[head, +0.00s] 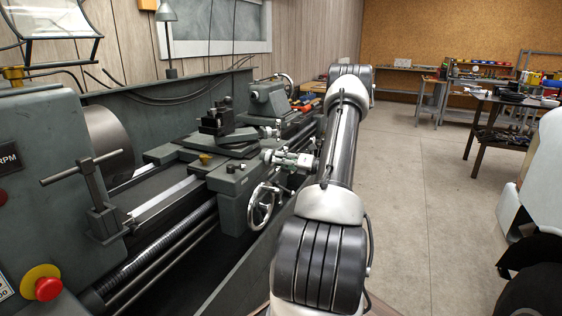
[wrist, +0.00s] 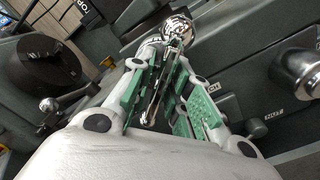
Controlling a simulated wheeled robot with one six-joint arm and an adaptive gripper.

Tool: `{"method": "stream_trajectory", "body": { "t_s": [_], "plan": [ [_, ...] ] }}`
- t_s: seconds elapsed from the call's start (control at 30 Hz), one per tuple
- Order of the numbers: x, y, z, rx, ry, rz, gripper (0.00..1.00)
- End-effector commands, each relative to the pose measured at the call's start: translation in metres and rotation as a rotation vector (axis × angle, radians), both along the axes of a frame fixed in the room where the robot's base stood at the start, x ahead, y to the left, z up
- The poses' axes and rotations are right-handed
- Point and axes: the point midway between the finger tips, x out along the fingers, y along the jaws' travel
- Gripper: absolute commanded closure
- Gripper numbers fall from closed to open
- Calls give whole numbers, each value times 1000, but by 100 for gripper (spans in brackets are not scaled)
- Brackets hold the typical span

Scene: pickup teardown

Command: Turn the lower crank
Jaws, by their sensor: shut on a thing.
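The chrome crank (wrist: 178,30) with its round shiny end is at the top middle of the wrist view. Its slim chrome part runs down between the green-padded fingers of my gripper (wrist: 163,82), which is shut on it. In the head view my gripper (head: 291,160) is at the front of the lathe carriage, just above and right of a spoked handwheel (head: 262,206). There the gripper hides most of the crank, and I cannot tell its angle.
The lathe's grey carriage (head: 235,190) stands close to my gripper. A lead screw (head: 160,258) runs along the lathe front. A chrome knob (wrist: 298,70) is right in the wrist view, and a dark round knob (wrist: 48,62) is left. Open floor (head: 425,200) lies to the right.

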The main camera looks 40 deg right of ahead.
Motion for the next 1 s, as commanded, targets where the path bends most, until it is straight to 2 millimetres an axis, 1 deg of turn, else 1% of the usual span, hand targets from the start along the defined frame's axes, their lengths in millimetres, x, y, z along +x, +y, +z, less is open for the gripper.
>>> {"method": "stream_trajectory", "body": {
  "t_s": [0.23,0.67,0.7,0.77,1.0],
  "plan": [
    [-1,0,-1,-53,-19,-1,100],
    [-1,0,-2,-60,-22,-1,100],
    [-1,0,-2,-60,-22,-1,77],
    [-1,0,-1,-60,-22,-1,68],
    [0,0,-1,-61,-24,0,68]
  ]
}}
